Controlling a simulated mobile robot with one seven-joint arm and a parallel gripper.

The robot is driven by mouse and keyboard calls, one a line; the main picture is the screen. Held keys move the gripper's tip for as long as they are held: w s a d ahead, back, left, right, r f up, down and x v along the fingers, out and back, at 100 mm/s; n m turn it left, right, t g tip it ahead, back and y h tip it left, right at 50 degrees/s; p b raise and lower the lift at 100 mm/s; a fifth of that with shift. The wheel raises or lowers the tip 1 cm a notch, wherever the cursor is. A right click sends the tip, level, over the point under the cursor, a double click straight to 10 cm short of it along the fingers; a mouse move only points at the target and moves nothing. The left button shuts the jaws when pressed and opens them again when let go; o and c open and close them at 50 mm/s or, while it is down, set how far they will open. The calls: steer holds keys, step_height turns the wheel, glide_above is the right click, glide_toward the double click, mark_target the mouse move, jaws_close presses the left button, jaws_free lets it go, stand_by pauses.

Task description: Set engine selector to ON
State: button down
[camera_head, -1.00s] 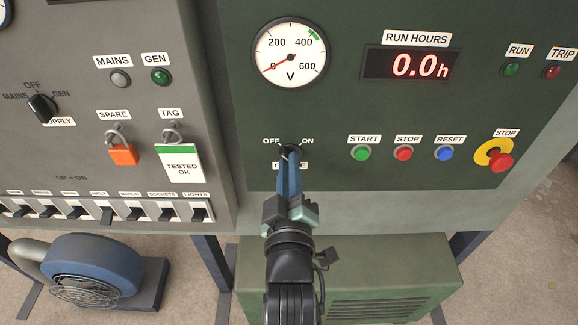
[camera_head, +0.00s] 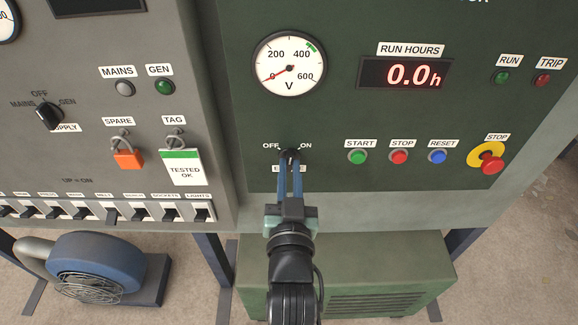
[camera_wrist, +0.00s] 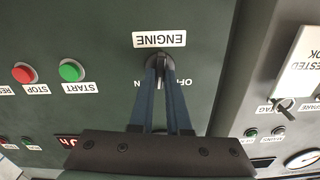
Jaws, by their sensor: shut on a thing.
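The engine selector (camera_head: 290,153) is a small black knob on the dark green panel, between the printed words OFF at its left and ON at its right. My gripper (camera_head: 289,162) reaches up from below, its two long blue fingers closed on the knob from either side. In the wrist view, which is upside down, the fingertips (camera_wrist: 160,64) are around the selector (camera_wrist: 160,72), below the ENGINE label (camera_wrist: 160,39). The fingers hide much of the knob, so I cannot tell exactly where it points.
Green START (camera_head: 358,157), red STOP (camera_head: 399,157) and blue RESET (camera_head: 438,156) buttons lie right of the selector. The red emergency stop (camera_head: 492,165) juts out farther right. A padlock (camera_head: 128,159) and tag (camera_head: 184,168) hang on the left panel.

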steer(key=m+p, duration=0.1)
steer(key=m, duration=0.2)
steer(key=shift+r+m+p, duration=0.1)
steer(key=shift+m+p, duration=0.2)
steer(key=shift+m, duration=0.1)
steer(key=shift+d+m+p, duration=0.1)
steer(key=shift+m+p, duration=0.8)
steer(key=shift+m, duration=0.9)
steer(key=shift+f, duration=0.2)
steer(key=c, duration=0.9)
jaws_free()
steer(key=shift+s, duration=0.1)
steer(key=shift+s+b, duration=1.2)
steer(key=shift+s, duration=5.2)
